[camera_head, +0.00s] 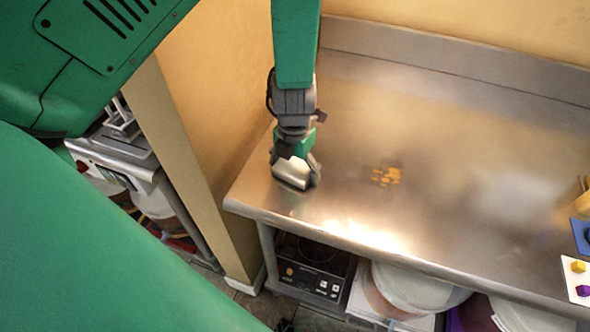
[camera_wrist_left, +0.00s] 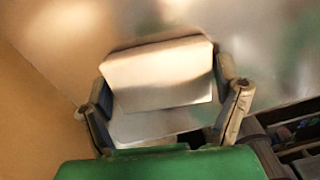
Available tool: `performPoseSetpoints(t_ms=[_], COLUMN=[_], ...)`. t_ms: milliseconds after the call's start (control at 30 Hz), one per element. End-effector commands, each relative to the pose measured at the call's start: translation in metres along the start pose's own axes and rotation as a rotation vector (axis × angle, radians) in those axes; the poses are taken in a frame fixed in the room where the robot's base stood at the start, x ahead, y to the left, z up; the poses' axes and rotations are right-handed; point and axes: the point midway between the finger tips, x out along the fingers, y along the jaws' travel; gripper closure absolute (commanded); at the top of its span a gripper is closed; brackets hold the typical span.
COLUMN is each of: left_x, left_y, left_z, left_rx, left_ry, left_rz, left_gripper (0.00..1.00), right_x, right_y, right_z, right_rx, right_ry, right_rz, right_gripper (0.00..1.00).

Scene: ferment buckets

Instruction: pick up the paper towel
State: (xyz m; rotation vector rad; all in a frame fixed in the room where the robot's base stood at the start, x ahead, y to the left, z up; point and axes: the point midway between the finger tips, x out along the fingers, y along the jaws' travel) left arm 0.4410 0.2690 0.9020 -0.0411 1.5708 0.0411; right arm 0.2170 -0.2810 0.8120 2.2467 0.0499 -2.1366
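A pale, silvery-white folded block (camera_head: 292,172), which looks like the paper towel, is at the left end of the metal table. My left gripper (camera_head: 294,178) points down over it with one finger on each side. In the left wrist view the paper towel (camera_wrist_left: 160,75) fills the space between the spread fingertips of my left gripper (camera_wrist_left: 162,80). The fingers lie very close to its side edges; whether they press on it cannot be told. Whether it rests on the table or is slightly raised is also unclear. My right gripper is not in view.
The steel table (camera_head: 440,150) is mostly bare, with an orange reflection in its middle. A white card (camera_head: 577,278) with small coloured cubes lies at the right edge. Beneath are a black cooktop (camera_head: 312,268) and white buckets (camera_head: 415,287). A wall post (camera_head: 185,150) stands left.

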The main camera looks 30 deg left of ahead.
Motion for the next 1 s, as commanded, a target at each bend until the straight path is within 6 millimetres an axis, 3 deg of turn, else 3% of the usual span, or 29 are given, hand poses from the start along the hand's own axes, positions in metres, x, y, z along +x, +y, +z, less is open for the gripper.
performPoseSetpoints(t_ms=[467, 800, 1000], left_x=[-0.005, -0.069, -0.095], left_y=[0.0, 0.0, 0.0], left_z=[0.001, 0.001, 0.001], left_rx=[0.001, 0.002, 0.001], left_ry=[-0.001, -0.005, 0.0], left_rz=[0.001, 0.003, 0.001], left_gripper=[0.33, 0.33, 0.33], right_x=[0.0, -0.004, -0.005], right_y=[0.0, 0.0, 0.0], right_z=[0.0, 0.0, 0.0], right_rx=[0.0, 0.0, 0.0], right_ry=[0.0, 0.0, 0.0], right_rz=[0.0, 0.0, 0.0], right_gripper=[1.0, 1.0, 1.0])
